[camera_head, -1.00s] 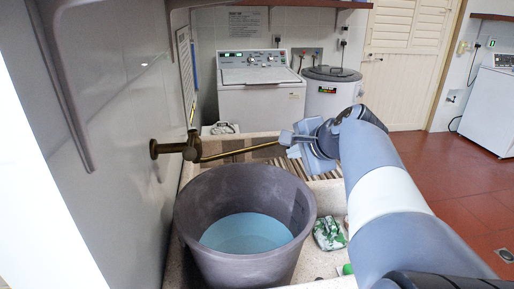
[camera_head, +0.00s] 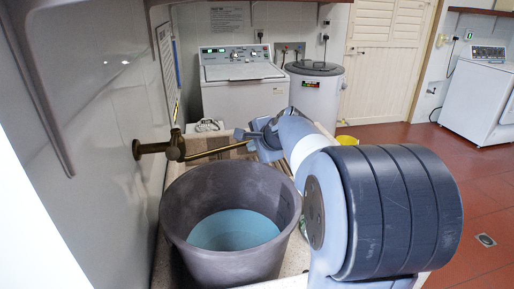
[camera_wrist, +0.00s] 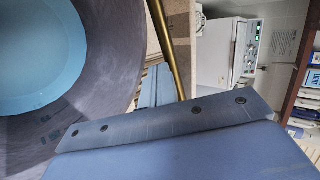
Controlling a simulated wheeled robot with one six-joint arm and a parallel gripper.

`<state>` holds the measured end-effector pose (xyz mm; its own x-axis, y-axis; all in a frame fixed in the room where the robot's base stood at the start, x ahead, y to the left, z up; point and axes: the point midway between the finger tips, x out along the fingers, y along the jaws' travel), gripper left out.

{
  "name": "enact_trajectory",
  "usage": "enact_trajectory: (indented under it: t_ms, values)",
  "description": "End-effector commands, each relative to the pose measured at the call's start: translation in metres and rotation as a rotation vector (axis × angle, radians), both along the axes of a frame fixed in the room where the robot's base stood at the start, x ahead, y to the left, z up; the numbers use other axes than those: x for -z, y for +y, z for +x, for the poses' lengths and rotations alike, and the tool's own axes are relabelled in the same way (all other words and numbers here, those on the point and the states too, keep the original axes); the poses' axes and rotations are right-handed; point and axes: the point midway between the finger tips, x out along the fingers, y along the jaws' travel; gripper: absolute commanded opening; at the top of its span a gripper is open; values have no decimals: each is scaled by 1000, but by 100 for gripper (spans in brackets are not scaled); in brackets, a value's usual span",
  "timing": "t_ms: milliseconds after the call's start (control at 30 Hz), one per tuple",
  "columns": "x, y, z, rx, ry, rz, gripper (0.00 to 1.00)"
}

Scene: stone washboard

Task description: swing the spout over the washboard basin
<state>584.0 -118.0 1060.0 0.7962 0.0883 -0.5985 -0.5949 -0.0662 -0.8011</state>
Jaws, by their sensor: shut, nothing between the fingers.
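The brass tap (camera_head: 172,150) sticks out of the left wall. Its thin spout (camera_head: 212,152) runs right, beyond the bucket, to my gripper (camera_head: 243,134). My gripper is shut with nothing between its fingers, and is at the outer end of the spout, which it partly hides; I cannot tell if they touch. In the wrist view the spout (camera_wrist: 168,45) passes down behind the gripper's blue plate.
A large dark bucket (camera_head: 180,215) with blue water (camera_head: 234,230) stands in front of the spout. A washing machine (camera_head: 240,85) and a white round-lidded appliance (camera_head: 314,95) stand behind.

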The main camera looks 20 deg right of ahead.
Motion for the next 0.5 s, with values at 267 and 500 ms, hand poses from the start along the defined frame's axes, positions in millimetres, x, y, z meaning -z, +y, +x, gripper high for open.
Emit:
enact_trajectory:
  t_ms: [267,500]
  values:
    - [0,0,0,0,0,0,0]
    - [1,-1,9,-38,0,1,0]
